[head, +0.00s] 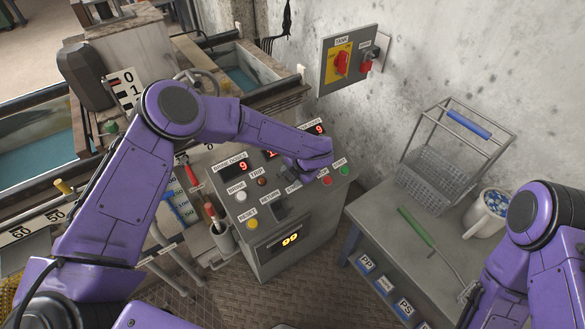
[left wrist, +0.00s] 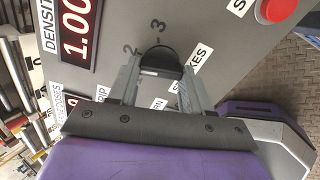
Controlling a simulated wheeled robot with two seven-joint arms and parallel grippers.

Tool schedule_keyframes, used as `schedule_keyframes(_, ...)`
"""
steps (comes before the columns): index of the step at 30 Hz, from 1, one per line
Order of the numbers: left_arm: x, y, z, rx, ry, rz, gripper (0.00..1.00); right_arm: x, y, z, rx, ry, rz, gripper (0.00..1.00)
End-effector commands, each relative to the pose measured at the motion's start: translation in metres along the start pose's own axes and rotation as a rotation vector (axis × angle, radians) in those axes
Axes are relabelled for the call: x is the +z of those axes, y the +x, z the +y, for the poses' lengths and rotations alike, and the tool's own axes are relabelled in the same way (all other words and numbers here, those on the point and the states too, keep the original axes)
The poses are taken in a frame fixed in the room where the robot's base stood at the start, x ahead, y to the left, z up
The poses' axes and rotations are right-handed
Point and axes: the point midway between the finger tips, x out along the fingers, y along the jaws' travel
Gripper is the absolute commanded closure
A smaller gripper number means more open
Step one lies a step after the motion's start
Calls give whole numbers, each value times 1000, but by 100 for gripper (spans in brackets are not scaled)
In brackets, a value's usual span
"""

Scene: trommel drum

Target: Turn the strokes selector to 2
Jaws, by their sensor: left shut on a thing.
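The strokes selector (left wrist: 160,58) is a round black knob on the grey control panel (left wrist: 222,50), seen in the left wrist view with printed numbers 2 and 3 by its far edge. A partly covered label reading STROKES lies to its right. My left gripper (left wrist: 158,75) has its two fingers on either side of the knob and is shut on it. Where the knob points cannot be told clearly. In the head view my left forearm hides the knob, with the hand over the right part of the console (head: 285,232).
A side table (head: 390,235) at right holds a wire basket (head: 435,175) and a white mug (head: 486,215). A wall isolator box (head: 345,60) is behind.

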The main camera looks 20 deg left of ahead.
Motion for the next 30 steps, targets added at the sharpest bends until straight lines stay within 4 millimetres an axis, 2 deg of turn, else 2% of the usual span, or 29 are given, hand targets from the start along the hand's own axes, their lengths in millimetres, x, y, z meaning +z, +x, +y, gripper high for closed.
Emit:
schedule_keyframes(3, 0, -3, 2, 3, 75, -1, 82, -4, -9, 1, 0, 0, 0, 57)
schedule_keyframes(12, 1, -1, 1, 8, 197, -2, 82, -7, -16, 2, 0, 0, 0, 57)
schedule_keyframes(29, 1, 0, 1, 9, 228, -3, 82, -7, -17, 2, 0, 0, 0, 57)
schedule_keyframes(30, 1, 0, 1, 9, 228, -3, 48, -7, -17, 2, 0, 0, 0, 57)
